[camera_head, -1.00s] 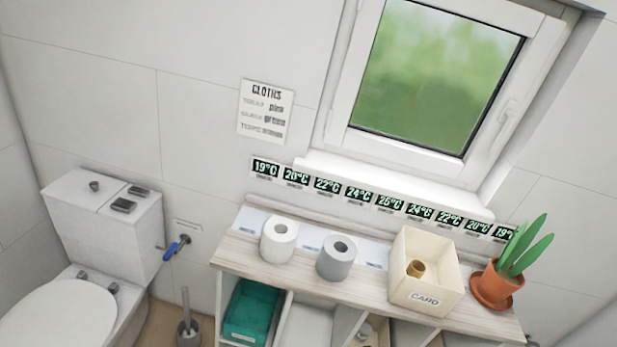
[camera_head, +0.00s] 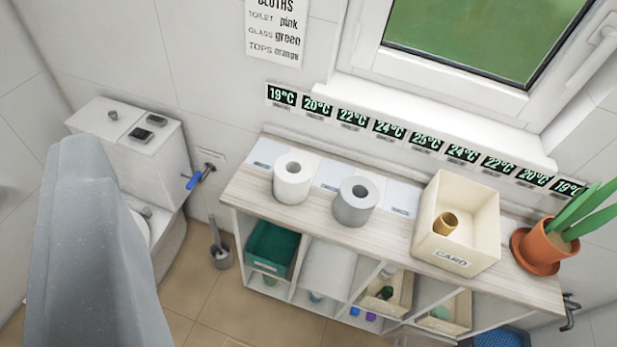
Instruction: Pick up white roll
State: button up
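The white roll (camera_head: 293,178) stands upright on the left part of the wooden shelf top, with its hollow core facing up. A grey roll (camera_head: 355,201) stands just to its right, a small gap apart. The white roll is in full view and nothing touches its sides. A large grey speckled shape at the left, likely a part of my own body, covers part of the toilet and floor. I see no gripper fingertips in this view.
A cream box (camera_head: 483,231) marked CARD holds a brown cardboard tube (camera_head: 446,224) right of the rolls. A potted plant (camera_head: 541,247) stands at the right end. Temperature labels (camera_head: 390,127) line the wall behind. Below are a teal bin (camera_head: 272,250) and other bins. The toilet (camera_head: 134,141) is at left.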

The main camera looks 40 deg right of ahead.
aim_at(292, 177)
jog(key=i, duration=1)
